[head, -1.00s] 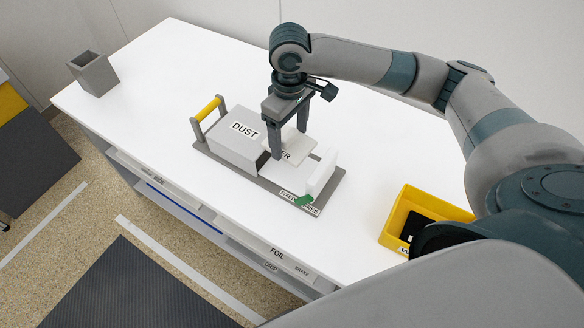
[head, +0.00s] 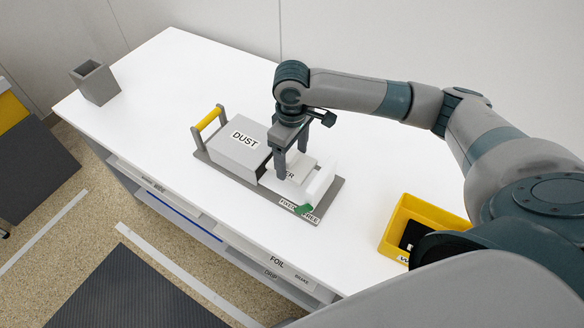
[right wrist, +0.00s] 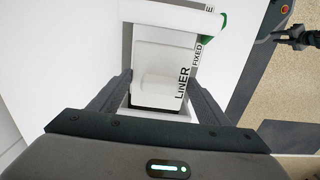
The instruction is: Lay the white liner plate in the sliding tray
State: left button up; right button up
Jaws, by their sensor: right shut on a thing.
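The white liner plate (head: 304,162) is held in my right gripper (head: 291,174), low over the white sliding tray (head: 322,182). It also shows between the fingers in the right wrist view (right wrist: 165,60). The tray sits on a grey base (head: 334,193), beside a grey box marked DUST (head: 238,148). The fingers hide part of the plate and of the LINER label. I cannot tell whether the plate touches the tray floor. In the right wrist view, what seems to be my left gripper (right wrist: 296,40) is at the upper right, too small to read.
A yellow bin (head: 399,213) with dark contents stands at the right front of the white table (head: 180,85). A grey open holder (head: 97,84) stands at the far left. A yellow-barred handle (head: 209,119) rises at the base's left end. A green tab (head: 304,209) is at the tray's front.

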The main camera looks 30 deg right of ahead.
aim_at(292, 170)
jog(key=shift+f, duration=0.85)
jog(key=shift+f+p, duration=0.45)
jog(key=shift+f, duration=1.4)
jog(key=shift+f, duration=0.1)
jog(key=o, duration=1.2)
notch_tip(292, 170, up, 12)
jog(key=shift+r+b, duration=0.1)
jog(key=shift+b, duration=1.1)
jog(key=shift+a, duration=0.15)
